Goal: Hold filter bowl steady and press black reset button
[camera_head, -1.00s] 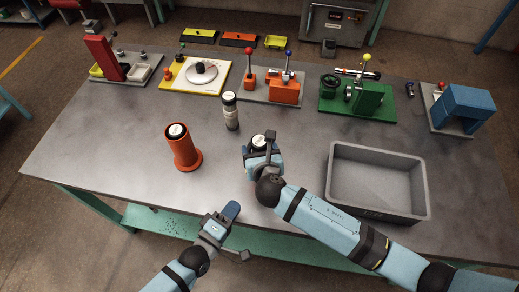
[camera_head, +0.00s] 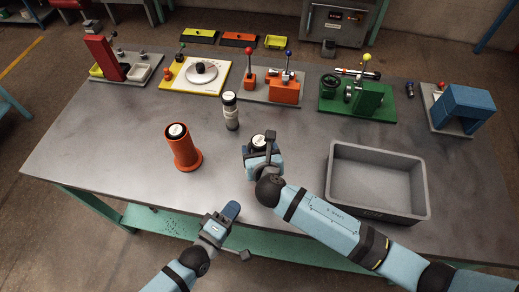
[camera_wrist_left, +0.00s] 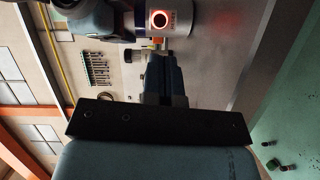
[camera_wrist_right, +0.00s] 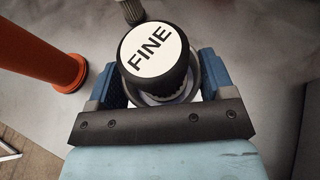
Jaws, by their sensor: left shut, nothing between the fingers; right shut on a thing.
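The filter bowl (camera_head: 258,142) stands upright near the table's front middle, with a white cap marked FINE that shows in the right wrist view (camera_wrist_right: 152,50). My right gripper (camera_head: 262,155) is shut around it. In the left wrist view a round black button (camera_wrist_left: 160,19) with a glowing red ring faces me on a pale body near the top edge. My left gripper (camera_head: 232,209) is shut and empty at the table's front edge, lower left of the bowl. In the left wrist view its fingertips (camera_wrist_left: 150,56) point toward the button, apparently with a gap; contact cannot be told.
An orange cylinder on a flange (camera_head: 182,150) stands left of the bowl. A second, slim filter-like cylinder (camera_head: 231,112) stands behind it. A grey bin (camera_head: 338,190) is at the right. Several fixtures line the table's back. The table's left front is clear.

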